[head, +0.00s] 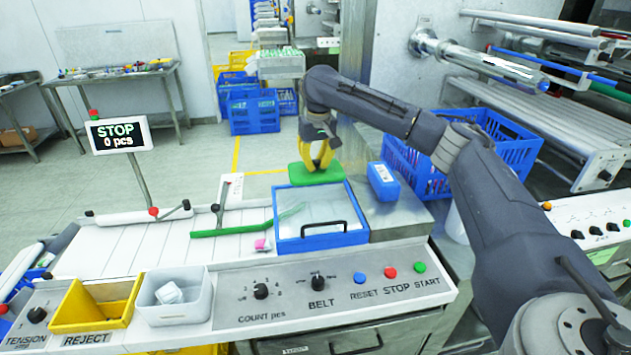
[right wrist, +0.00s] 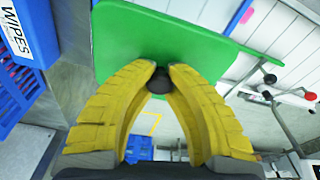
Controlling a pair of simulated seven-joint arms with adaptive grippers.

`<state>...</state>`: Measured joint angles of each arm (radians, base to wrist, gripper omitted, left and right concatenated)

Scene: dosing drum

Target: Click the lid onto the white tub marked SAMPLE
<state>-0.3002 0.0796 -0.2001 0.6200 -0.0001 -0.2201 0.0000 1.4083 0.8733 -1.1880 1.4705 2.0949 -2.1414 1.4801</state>
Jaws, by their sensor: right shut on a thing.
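My right gripper (head: 318,166) is at the back of the machine, its yellow fingers pointing down. It is shut on the dark knob (right wrist: 158,82) of a flat green plate (head: 316,175), which looks like a lid. In the right wrist view the green plate (right wrist: 190,40) fills the upper middle, with the knob between the fingertips. I cannot tell whether it rests on something. I read no SAMPLE mark. A whitish open tub (head: 192,308) with a white piece inside stands at the front. Another white container (head: 456,226) is mostly hidden behind my right arm. My left gripper is not in view.
A blue-framed clear cover (head: 322,243) with a black handle lies just before the green plate. A blue WIPES box (head: 383,181) and a blue crate (head: 518,151) stand to its right. A yellow REJECT bin (head: 92,326) is front left. The white belt (head: 130,247) is mostly clear.

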